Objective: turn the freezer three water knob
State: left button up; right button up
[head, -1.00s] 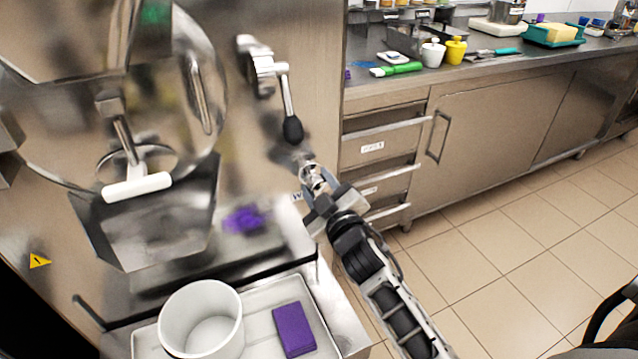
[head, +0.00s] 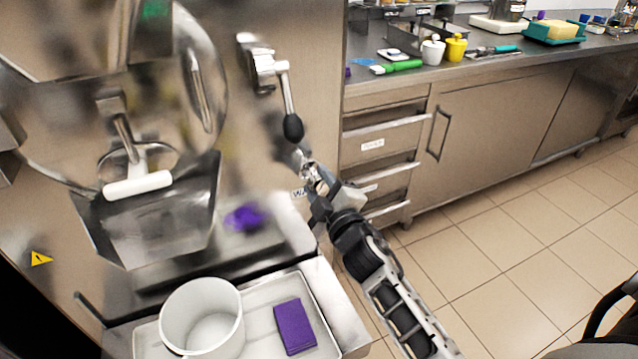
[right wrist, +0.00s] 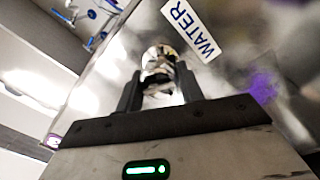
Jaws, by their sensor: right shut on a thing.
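The water knob (right wrist: 158,62) is a shiny metal piece on the freezer's front panel, beside a white label reading WATER (right wrist: 192,28). In the head view the knob (head: 308,170) shows as a small chrome part below the black-tipped lever. My right gripper (right wrist: 158,92) has its two dark fingers on either side of the knob and is shut on it. In the head view the right gripper (head: 318,188) reaches up to the panel from the lower right and partly hides the knob and label. My left gripper is not in view.
A lever with a black ball end (head: 292,127) hangs just above the knob. A white bucket (head: 172,318) and a purple sponge (head: 294,327) sit on a tray below. A drawer cabinet (head: 385,137) stands behind, to the right.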

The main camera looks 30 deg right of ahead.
jog(key=o, duration=1)
jog(key=s, duration=0.5)
jog(key=s+b, duration=0.1)
jog(key=s, duration=0.4)
jog(key=s+a, duration=0.1)
jog(key=s, duration=0.5)
jog(key=shift+f+b, duration=0.3)
jog(key=shift+a+f, duration=0.1)
jog(key=shift+a, duration=0.05)
jog(key=s+a+f+m+g+y, duration=0.1)
jog(key=s+a+f+m+g, duration=0.1)
jog(key=a+f+m, duration=0.1)
jog(key=s+a+f+m+g+y+p, duration=0.1)
jog(key=s+a+f+m+g+y, duration=0.1)
jog(key=a+f+m+g, duration=0.1)
jog(key=s+a+f+m+g+y+p, duration=0.1)
jog(key=s+a+f+m+g, duration=0.1)
jog(key=a+f, duration=0.3)
jog(key=shift+s+f+m+g+y, duration=0.1)
jog(key=shift+s+m+g+y, duration=0.25)
jog(key=shift+s, duration=0.2)
